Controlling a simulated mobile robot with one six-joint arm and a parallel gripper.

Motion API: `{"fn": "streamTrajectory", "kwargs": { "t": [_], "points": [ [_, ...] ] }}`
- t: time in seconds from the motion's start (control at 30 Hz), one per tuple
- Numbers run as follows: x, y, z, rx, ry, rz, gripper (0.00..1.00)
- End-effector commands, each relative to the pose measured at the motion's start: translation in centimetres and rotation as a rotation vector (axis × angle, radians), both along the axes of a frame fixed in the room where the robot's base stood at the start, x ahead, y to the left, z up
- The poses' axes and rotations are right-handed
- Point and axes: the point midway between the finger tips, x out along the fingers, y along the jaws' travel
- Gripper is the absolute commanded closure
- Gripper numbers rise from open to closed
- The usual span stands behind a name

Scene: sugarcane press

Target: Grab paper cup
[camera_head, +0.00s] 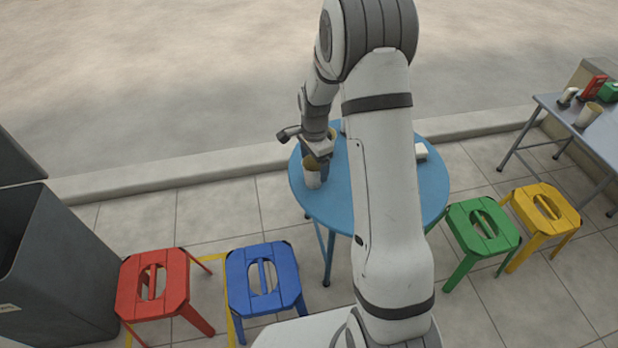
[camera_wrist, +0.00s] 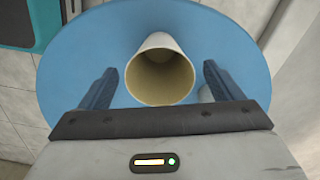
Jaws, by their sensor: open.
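A white paper cup (camera_head: 312,178) with a tan inside stands at the left side of the round blue table (camera_head: 420,195). In the wrist view the paper cup (camera_wrist: 160,72) stands between the two fingers, with its open mouth toward the camera. My gripper (camera_head: 318,160) is at the cup in the head view. My gripper (camera_wrist: 160,80) is open in the wrist view, with a gap between each finger and the cup. Part of another cup (camera_head: 331,134) shows behind my gripper, mostly hidden. My arm hides the middle of the table.
A small white item (camera_head: 420,151) lies at the table's right. Red (camera_head: 153,288), blue (camera_head: 263,278), green (camera_head: 482,232) and yellow (camera_head: 541,214) stools stand around. A metal table (camera_head: 590,128) with another cup (camera_head: 588,115) is at far right. A dark bin (camera_head: 60,265) stands left.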

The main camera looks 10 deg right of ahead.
Motion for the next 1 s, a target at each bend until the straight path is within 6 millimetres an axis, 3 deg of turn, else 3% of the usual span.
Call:
{"fn": "streamTrajectory", "kwargs": {
  "t": [0.07,0.3,0.83,1.0],
  "points": [
    [-0.03,0.01,-1.04,0.000,0.002,0.000,0.14],
    [-0.02,-0.01,-1.02,0.000,0.000,0.000,0.15],
    [-0.01,-0.06,-1.01,0.000,0.000,-0.001,0.58],
    [-0.01,-0.08,-1.00,0.000,0.000,-0.001,0.60]
  ]
}}
